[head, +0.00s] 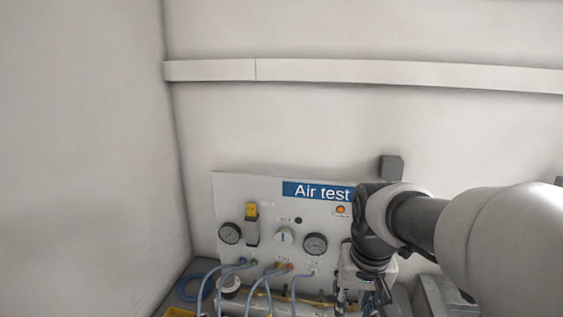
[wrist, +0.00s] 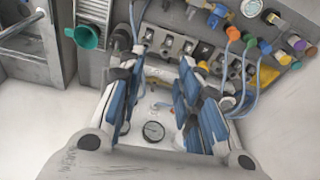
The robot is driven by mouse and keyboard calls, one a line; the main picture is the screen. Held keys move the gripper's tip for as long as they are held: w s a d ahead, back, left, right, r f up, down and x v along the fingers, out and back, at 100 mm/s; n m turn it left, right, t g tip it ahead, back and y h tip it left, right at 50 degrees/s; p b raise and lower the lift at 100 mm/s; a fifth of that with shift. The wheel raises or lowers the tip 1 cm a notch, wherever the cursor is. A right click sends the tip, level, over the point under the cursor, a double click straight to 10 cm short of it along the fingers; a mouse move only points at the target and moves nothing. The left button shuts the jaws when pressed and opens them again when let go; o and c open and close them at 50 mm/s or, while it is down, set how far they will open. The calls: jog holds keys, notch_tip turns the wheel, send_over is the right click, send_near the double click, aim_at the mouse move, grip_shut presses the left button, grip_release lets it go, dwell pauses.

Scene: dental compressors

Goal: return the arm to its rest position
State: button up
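My arm reaches in from the right in the head view, in front of the right part of the Air test panel (head: 262,222). My gripper (head: 362,297) points downward at the lower edge of that view, where its fingers are small and partly cut off. In the wrist view, my gripper (wrist: 160,78) shows two blue-padded fingers standing apart, with no held object visible between them. A round gauge (wrist: 153,131) shows in the gap behind the fingers.
The panel carries gauges (head: 315,243), a yellow-topped part (head: 252,211) and blue hoses (head: 207,287). The wrist view shows a row of fittings (wrist: 190,47), coloured connectors (wrist: 264,47) and a green funnel-shaped piece (wrist: 86,37). Plain walls (head: 80,150) stand left and behind.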

jog(key=s+f+n+t+b, duration=0.1)
jog(key=s+t, duration=0.1)
jog(key=s, duration=1.7)
jog(key=shift+s, duration=0.35)
